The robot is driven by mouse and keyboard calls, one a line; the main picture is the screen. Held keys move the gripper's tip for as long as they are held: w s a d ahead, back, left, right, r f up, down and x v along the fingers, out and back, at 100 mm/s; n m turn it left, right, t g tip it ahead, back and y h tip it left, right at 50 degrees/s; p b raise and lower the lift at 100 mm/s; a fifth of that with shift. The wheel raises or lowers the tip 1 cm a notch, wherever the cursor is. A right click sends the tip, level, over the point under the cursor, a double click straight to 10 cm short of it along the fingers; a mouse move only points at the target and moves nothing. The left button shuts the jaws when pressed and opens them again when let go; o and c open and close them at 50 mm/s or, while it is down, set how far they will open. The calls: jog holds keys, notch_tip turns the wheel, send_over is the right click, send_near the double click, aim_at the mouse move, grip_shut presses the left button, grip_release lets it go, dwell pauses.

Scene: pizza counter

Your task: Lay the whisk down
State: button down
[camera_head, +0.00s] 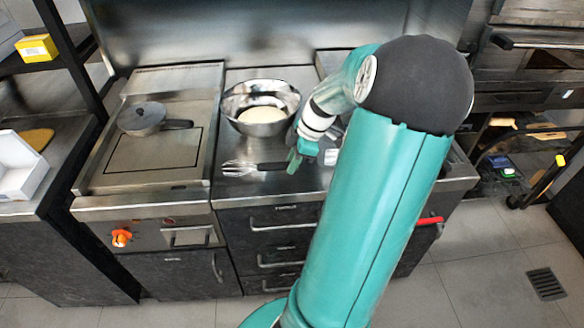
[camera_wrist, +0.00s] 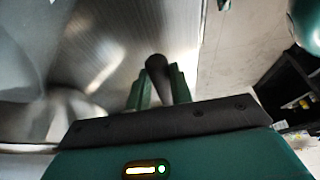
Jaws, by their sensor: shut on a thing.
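The whisk (camera_head: 240,168) has a wire head and a dark handle, and it lies level along the front of the steel counter in the head view. I cannot tell whether it touches the counter or is held just above it. My gripper (camera_head: 294,162) is shut on the right part of its handle. In the wrist view the dark handle end (camera_wrist: 156,66) shows between the two green fingers of my gripper (camera_wrist: 158,88). The wire head is out of the wrist view.
A steel bowl (camera_head: 233,103) with pale contents stands behind the whisk. A griddle plate (camera_head: 125,160) with a lidded pan (camera_head: 141,121) is to the left. The counter's front edge is close to the whisk. My arm hides part of the counter on the right.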

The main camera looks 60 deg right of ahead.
jog(key=shift+w+f, duration=0.15)
jog(key=shift+f, duration=1.55)
jog(key=c, duration=1.3)
grip_release()
jog(key=shift+d, duration=0.1)
jog(key=shift+o, duration=0.2)
jog(key=v, duration=1.4)
jog(key=shift+f, duration=0.15)
